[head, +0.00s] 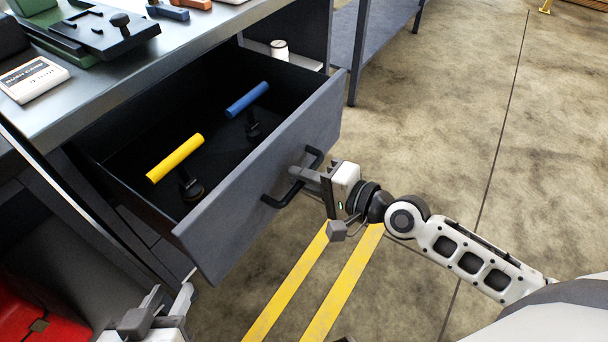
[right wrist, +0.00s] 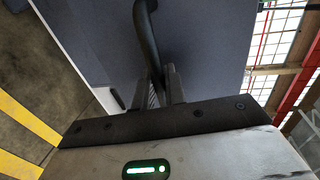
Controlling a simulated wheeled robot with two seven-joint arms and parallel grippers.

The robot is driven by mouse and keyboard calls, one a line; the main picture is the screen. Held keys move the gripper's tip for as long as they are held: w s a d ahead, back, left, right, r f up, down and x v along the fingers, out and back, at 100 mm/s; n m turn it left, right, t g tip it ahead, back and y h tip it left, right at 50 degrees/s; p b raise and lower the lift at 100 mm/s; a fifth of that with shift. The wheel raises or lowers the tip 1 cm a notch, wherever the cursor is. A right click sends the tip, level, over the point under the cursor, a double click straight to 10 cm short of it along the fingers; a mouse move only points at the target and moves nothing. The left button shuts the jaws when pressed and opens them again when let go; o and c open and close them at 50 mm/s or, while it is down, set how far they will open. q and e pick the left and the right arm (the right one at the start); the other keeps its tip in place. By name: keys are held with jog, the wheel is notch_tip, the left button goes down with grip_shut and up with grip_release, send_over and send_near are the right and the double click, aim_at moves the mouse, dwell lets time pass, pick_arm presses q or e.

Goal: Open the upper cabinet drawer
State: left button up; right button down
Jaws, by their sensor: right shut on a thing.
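The upper cabinet drawer (head: 262,185) stands pulled well out from under the worktop, its dark inside showing. Its black bar handle (head: 282,196) is on the grey front panel. My right gripper (head: 308,178) is at the handle, shut on its bar. In the right wrist view the handle (right wrist: 147,35) runs down between the two fingers (right wrist: 165,88) in front of the drawer front (right wrist: 205,40). My left gripper (head: 165,308) is low at the bottom left, apart from the drawer; its two fingers point up with a gap between them.
A yellow-handled tool (head: 175,157) and a blue-handled tool (head: 248,99) lie in the drawer. A white cylinder (head: 279,49) sits behind it. The worktop (head: 100,85) holds a small white box (head: 33,79). A red bin (head: 35,322) is at lower left. The floor at right is clear.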

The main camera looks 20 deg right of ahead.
jog(key=c, duration=1.5)
grip_release()
jog(key=shift+c, duration=0.2)
jog(key=v, duration=1.6)
jog(key=shift+b, duration=0.3)
